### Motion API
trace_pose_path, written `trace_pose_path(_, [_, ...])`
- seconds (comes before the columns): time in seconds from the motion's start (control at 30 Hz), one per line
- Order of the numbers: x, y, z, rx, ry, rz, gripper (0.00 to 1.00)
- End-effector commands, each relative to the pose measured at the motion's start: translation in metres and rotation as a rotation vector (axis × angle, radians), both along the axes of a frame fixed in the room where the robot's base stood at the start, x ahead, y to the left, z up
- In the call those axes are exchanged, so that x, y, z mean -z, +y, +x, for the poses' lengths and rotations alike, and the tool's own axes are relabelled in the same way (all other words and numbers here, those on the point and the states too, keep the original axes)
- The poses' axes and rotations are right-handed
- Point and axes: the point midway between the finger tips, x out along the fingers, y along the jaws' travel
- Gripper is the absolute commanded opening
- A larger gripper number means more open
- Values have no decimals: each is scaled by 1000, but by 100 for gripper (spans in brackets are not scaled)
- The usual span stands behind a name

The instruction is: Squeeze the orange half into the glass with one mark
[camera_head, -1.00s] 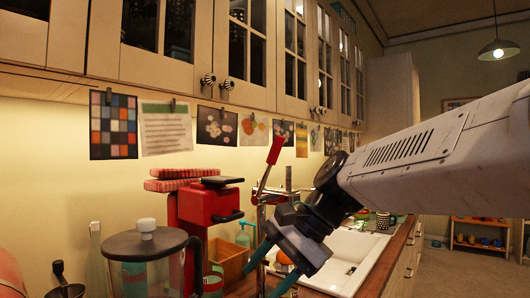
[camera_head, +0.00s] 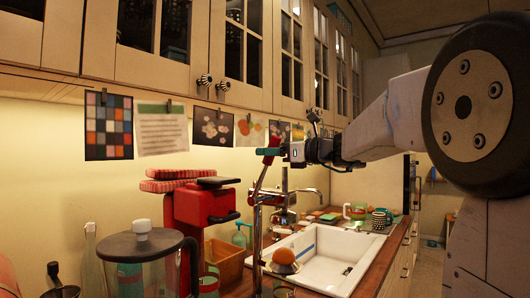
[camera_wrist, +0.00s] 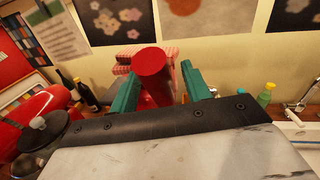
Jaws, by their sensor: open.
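The orange half (camera_head: 284,257) sits dome up on the silver lower part of the lever press (camera_head: 257,225), beside the sink. The press has a red lever handle (camera_head: 272,148), raised and tilted. Its round red end (camera_wrist: 151,66) shows large in the wrist view. My gripper (camera_head: 268,152) is at the top of this lever, well above the orange half. In the wrist view my gripper (camera_wrist: 160,75) is open, with one teal finger on each side of the red handle. I cannot tell whether a finger touches it. A glass (camera_head: 283,291) shows partly at the bottom edge under the orange half; its marks cannot be read.
A red machine (camera_head: 203,207) stands left of the press, with a lidded blender jug (camera_head: 148,262) in front. A white sink (camera_head: 325,258) lies to the right. Wall cabinets (camera_head: 230,50) hang above. Bottles (camera_wrist: 267,93) stand along the wall.

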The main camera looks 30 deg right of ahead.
Motion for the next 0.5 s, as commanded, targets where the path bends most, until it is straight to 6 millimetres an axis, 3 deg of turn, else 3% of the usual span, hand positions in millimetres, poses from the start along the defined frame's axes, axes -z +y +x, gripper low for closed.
trace_pose_path(0.13, [0,8,11,-1,0,0,48])
trace_pose_path(0.43, [0,9,14,0,0,-1,48])
trace_pose_path(0.5, [0,9,14,0,0,-1,31])
